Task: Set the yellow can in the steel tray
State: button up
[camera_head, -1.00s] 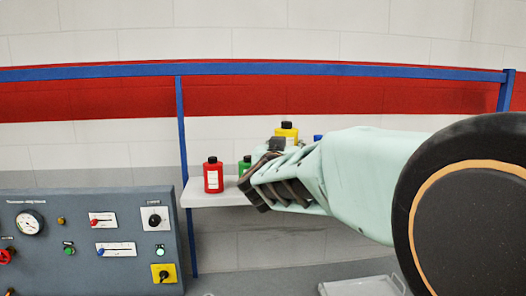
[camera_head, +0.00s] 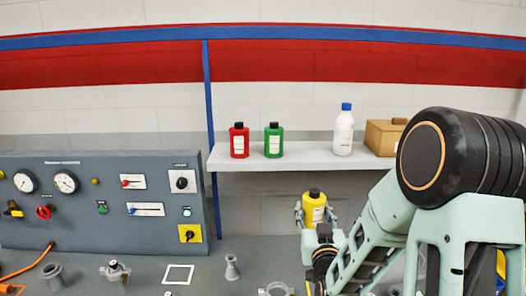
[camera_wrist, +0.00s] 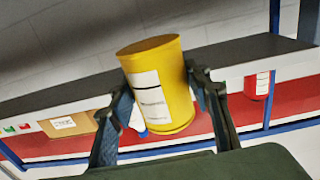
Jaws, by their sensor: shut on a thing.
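The yellow can (camera_head: 314,213) with a black cap is held upright in the head view, below and in front of the shelf. My gripper (camera_head: 315,211) is shut on it, one finger on each side. In the wrist view the picture is turned over, and the yellow can (camera_wrist: 163,90) with its white label sits between the two fingers of my gripper (camera_wrist: 162,86). The steel tray is not visible in either view now; my arm covers the lower right of the head view.
A white shelf (camera_head: 300,160) holds a red bottle (camera_head: 239,143), a green bottle (camera_head: 273,143), a white bottle with blue cap (camera_head: 343,133) and a brown box (camera_head: 381,138). A control panel (camera_head: 90,215) stands left. Small metal parts and a white frame (camera_head: 178,274) lie on the bench.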

aim_at(399, 265)
jog(key=u, duration=1.55)
jog(key=k+l+u, duration=0.25)
jog(key=k+l, duration=0.25)
jog(key=l, duration=0.15)
jog(key=k+l, duration=0.55)
jog(key=l, duration=0.2)
